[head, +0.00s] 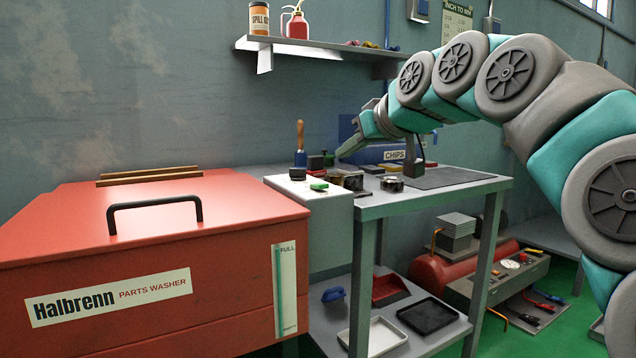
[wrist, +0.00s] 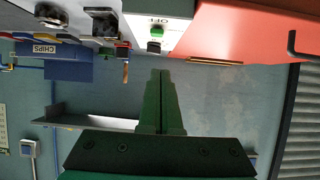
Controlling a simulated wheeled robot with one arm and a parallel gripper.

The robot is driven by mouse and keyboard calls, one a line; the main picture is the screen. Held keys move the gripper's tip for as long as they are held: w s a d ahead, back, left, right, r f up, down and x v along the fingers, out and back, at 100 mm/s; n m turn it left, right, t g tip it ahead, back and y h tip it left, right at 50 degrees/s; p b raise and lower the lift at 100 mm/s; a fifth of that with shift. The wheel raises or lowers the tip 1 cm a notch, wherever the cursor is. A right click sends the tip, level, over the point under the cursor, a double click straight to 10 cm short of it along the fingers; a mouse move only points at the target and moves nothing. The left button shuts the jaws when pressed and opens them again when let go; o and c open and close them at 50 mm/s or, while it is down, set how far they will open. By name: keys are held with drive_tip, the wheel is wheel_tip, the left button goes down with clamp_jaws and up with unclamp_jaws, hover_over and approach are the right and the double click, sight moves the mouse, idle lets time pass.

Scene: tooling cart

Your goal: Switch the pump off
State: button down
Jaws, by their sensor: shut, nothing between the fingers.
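The red Halbrenn parts washer (head: 150,240) stands at the left with its lid down. The wrist view shows the box top (wrist: 178,30) upside down, with lettering that seems to read OFF beside the green button (wrist: 156,32). My gripper (head: 342,153) is shut and empty, above and right of the box in the head view. Its green fingers (wrist: 160,74) point toward the box. I cannot tell whether the button is pressed.
A wall shelf (head: 310,46) hangs above. Trays (head: 372,338) lie on the lower shelf. A black handle (head: 155,203) rises from the washer lid.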

drive_tip(key=shift+w+r+t, duration=0.3)
drive_tip(key=shift+w+r, duration=0.25)
drive_tip(key=shift+r, duration=0.25)
drive_tip(key=shift+w+a+f, duration=0.1)
hover_over(323, 188)
wheel_tip(323, 188, down, 4)
drive_tip(key=shift+r, duration=0.1)
drive_tip(key=shift+f, duration=0.3)
drive_tip(key=shift+s+d+f, duration=0.15)
drive_tip(key=shift+f, duration=0.75)
drive_tip(key=shift+s+d+f, duration=0.1)
drive_tip(key=shift+s+f, duration=0.05)
drive_tip(key=shift+f, duration=0.7)
